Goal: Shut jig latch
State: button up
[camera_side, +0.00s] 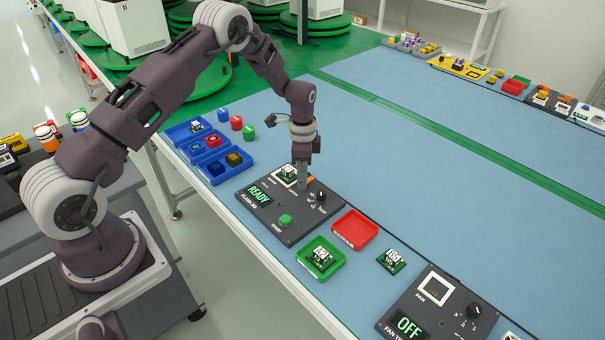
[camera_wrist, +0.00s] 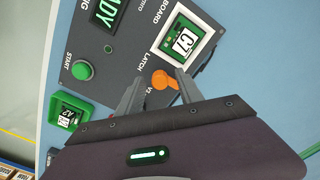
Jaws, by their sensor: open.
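The flash jig (camera_side: 266,208) is a dark panel on the blue table, with a display reading READY and a green START button (camera_wrist: 83,70). A board marked C7 (camera_wrist: 186,42) sits in its white-framed slot; it also shows in the side view (camera_side: 288,172). The orange latch (camera_wrist: 160,79) is beside the slot, near the printed word LATCH. I cannot tell whether it is open or shut. My gripper (camera_wrist: 159,78) is open, its fingers on either side of the latch.
A red tray (camera_side: 355,229) and a green tray (camera_side: 321,258) holding a board stand right of the jig, near a loose board (camera_side: 391,261). A fan tester (camera_side: 438,308) reads OFF. Blue bins (camera_side: 208,146) stand left.

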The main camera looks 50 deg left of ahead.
grip_shut()
jog(key=shift+n, duration=0.3)
jog(key=n, duration=0.8)
jog(key=shift+n, duration=0.3)
jog(key=n, duration=0.8)
jog(key=shift+n, duration=0.5)
